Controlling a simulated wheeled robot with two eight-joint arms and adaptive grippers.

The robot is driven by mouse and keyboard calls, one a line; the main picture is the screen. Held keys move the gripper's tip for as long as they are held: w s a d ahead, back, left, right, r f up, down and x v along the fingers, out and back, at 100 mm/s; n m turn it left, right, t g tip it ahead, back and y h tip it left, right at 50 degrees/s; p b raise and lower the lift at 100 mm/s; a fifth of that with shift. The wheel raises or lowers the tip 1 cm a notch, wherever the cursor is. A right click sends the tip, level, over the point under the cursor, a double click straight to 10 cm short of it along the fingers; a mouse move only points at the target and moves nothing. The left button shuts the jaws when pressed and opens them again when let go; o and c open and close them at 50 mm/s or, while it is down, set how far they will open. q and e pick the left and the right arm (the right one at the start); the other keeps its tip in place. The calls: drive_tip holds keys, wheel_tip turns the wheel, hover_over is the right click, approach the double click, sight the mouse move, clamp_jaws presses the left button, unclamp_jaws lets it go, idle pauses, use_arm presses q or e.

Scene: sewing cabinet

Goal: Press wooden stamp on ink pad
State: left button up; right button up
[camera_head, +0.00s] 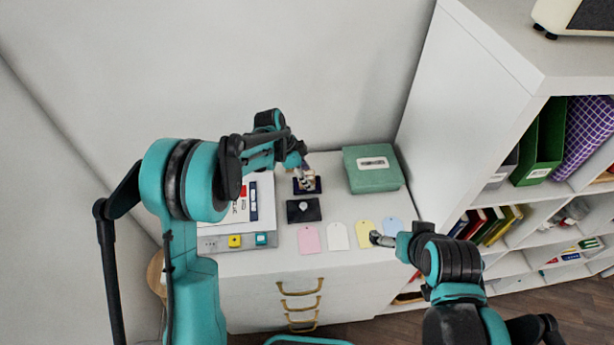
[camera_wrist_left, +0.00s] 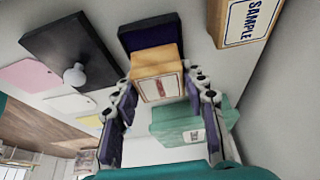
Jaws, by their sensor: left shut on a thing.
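My left gripper (camera_head: 306,179) is shut on the wooden stamp (camera_wrist_left: 157,84), a light wood block with a white label. The dark blue ink pad (camera_head: 297,190) is on the cabinet top at the left gripper's fingertips. In the left wrist view the ink pad (camera_wrist_left: 150,35) shows right by the stamp's far end. I cannot tell whether stamp and pad touch. A black lid (camera_head: 294,214) with a pale knob lies in front of the pad. My right gripper (camera_head: 379,239) is by the yellow tag, and its jaw state is unclear.
Pink (camera_head: 309,240), white (camera_head: 338,236), yellow (camera_head: 365,232) and blue (camera_head: 393,228) tags lie along the cabinet front. A green box (camera_head: 373,177) stands right of the pad. My left arm partly covers papers (camera_head: 240,212) at left. Shelves (camera_head: 492,115) stand at right.

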use_arm(q)
drive_tip(key=shift+f, duration=0.3)
idle(0.4)
drive_tip(key=shift+r, duration=0.1)
idle(0.4)
drive_tip(key=shift+r+p, duration=1.9)
drive_tip(key=shift+r, duration=1.6)
